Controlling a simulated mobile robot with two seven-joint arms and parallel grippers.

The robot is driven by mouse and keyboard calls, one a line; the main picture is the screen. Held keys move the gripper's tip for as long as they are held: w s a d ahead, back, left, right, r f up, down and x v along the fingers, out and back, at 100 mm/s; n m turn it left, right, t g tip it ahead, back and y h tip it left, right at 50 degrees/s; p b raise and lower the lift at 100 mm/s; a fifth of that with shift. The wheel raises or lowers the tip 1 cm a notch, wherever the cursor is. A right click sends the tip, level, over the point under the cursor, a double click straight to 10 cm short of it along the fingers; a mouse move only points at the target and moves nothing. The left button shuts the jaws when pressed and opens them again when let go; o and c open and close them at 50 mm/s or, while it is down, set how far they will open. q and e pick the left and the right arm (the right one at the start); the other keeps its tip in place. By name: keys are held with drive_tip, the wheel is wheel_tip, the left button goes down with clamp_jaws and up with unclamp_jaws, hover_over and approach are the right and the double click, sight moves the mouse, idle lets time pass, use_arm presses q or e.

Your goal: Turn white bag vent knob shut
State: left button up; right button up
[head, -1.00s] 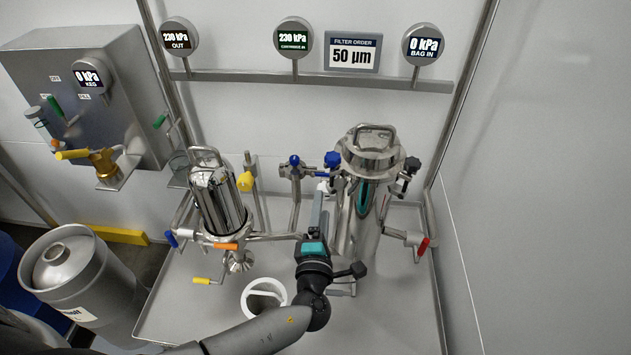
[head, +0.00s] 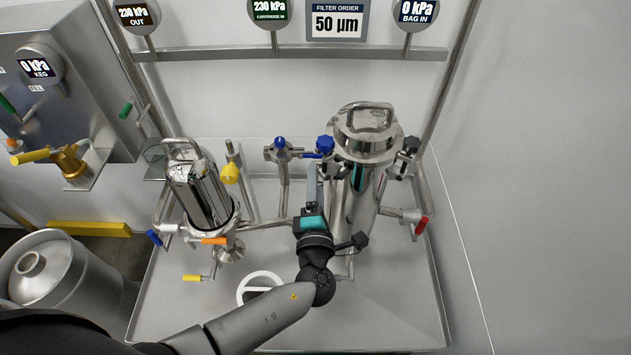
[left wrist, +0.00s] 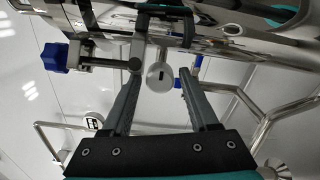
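A pale round knob with a dark slot (left wrist: 159,77), which looks like the white bag vent knob, shows in the left wrist view under the shiny vessel body. My left gripper (left wrist: 162,88) is open, with one finger on each side of the knob and gaps on both sides. I cannot tell how deep the knob sits between the fingers. In the head view my left gripper (head: 313,172) points up at the left side of the tall bag filter housing (head: 357,195). There the gripper hides the knob. My right gripper is not in view.
Blue knobs (head: 325,145) and a dark knob (head: 411,145) sit around the housing. A red-handled valve (head: 421,226) is at its right. A second filter vessel (head: 200,195) with yellow and orange handles stands left. The steel tray (head: 390,310) is clear at front right.

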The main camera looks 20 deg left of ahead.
use_arm(q)
clamp_jaws()
idle(0.5)
drive_tip(key=shift+a+n, duration=0.1)
drive_tip(key=shift+n, duration=3.3)
drive_tip(key=shift+o, duration=1.1)
unclamp_jaws()
